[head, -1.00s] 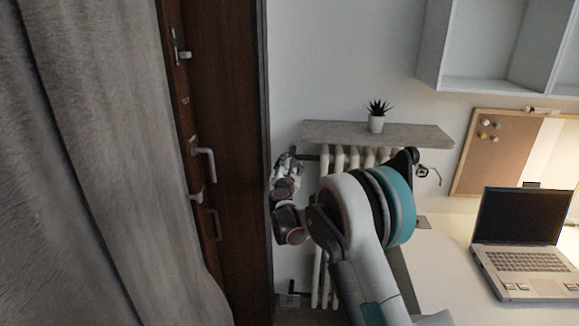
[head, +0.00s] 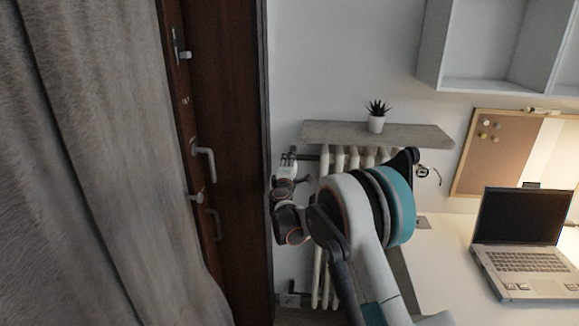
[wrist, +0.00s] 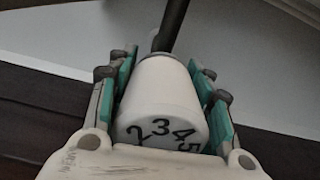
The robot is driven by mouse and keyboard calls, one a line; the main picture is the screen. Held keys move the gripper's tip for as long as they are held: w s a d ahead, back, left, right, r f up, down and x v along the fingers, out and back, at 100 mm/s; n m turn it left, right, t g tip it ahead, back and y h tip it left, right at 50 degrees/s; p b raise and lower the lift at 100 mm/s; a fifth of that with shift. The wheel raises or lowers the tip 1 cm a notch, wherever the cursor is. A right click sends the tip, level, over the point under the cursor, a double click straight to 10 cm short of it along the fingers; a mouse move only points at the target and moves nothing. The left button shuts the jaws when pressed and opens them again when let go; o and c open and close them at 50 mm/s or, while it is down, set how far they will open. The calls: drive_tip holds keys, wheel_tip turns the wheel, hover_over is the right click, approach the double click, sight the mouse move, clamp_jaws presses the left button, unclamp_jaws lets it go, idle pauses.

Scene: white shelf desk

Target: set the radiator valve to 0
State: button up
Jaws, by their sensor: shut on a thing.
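The radiator valve (wrist: 161,108) is a white knob between my gripper's fingers in the wrist view. Its numbers 2, 3, 4 and part of a 5 face the camera, with the 3 near the middle. No 0 shows. A dark pipe runs from its far end. My gripper (wrist: 162,85) is shut on the knob, one green-padded finger on each side. In the head view my gripper (head: 288,158) is at the upper left of the white radiator (head: 326,170), close to the dark door frame. The knob itself cannot be made out there.
A grey shelf board (head: 345,133) with a potted plant (head: 377,122) is just above the radiator. A brown door (head: 230,150) with handles stands close on the left. A desk with a laptop (head: 520,240) is at the right.

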drive_tip(key=m, duration=0.6)
drive_tip(key=shift+m, duration=0.3)
drive_tip(key=m, duration=0.5)
drive_tip(key=shift+o, duration=0.2)
drive_tip(key=shift+f+m, duration=0.1)
drive_tip(key=shift+m, duration=0.2)
drive_tip(key=o, duration=1)
drive_tip(key=shift+o, duration=0.2)
drive_tip(key=s, duration=1.2)
drive_tip(key=shift+a, duration=0.15)
